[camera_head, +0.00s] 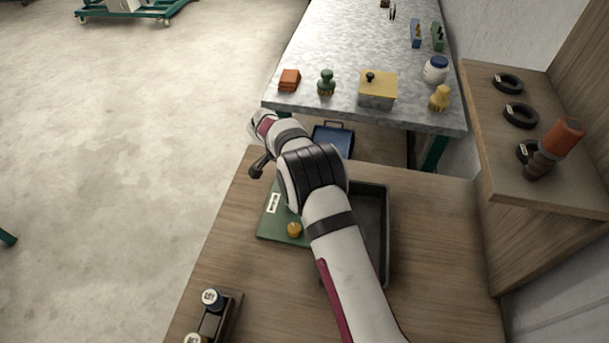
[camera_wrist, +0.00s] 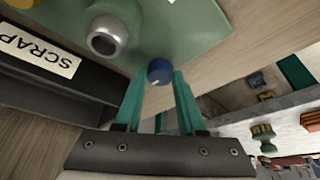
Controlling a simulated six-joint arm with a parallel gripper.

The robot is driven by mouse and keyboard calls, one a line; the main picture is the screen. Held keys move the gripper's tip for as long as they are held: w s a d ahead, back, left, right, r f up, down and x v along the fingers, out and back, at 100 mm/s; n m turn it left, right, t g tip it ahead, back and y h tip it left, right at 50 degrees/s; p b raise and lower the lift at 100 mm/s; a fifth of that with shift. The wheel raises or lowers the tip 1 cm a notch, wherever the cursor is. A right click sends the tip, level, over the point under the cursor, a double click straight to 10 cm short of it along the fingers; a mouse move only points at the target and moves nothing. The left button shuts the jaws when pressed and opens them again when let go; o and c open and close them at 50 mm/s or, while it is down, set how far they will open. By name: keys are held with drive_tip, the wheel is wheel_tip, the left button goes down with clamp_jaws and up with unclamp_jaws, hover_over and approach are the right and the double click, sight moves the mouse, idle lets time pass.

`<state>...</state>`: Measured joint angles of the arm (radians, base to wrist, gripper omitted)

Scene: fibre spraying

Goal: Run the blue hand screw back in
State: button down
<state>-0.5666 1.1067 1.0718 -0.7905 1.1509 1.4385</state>
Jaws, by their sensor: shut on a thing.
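The blue hand screw (camera_wrist: 160,72) shows in the wrist view as a round blue knob between the fingertips. My gripper (camera_wrist: 159,80) has two teal fingers and is shut on this knob. The knob is seen in front of the edge of a green plate (camera_wrist: 190,30); its shank is hidden, so I cannot tell how deep it sits. A grey metal cylinder (camera_wrist: 106,36) in a teal mount stands on the plate. In the head view the green plate (camera_head: 268,226) lies on the wooden bench, partly covered by my arm, which hides the gripper and blue screw.
A yellow knob (camera_head: 294,229) is on the plate. A dark tray (camera_head: 385,225) lies right of it. A SCRAP label (camera_wrist: 38,50) is at the left of the wrist view. A small rack (camera_head: 230,318) stands at front left. A metal table (camera_head: 345,40) with several items is behind.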

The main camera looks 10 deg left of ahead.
drive_tip(key=c, duration=0.5)
unclamp_jaws()
drive_tip(key=v, duration=1.5)
drive_tip(key=shift+r, duration=0.4)
drive_tip(key=shift+a, duration=0.1)
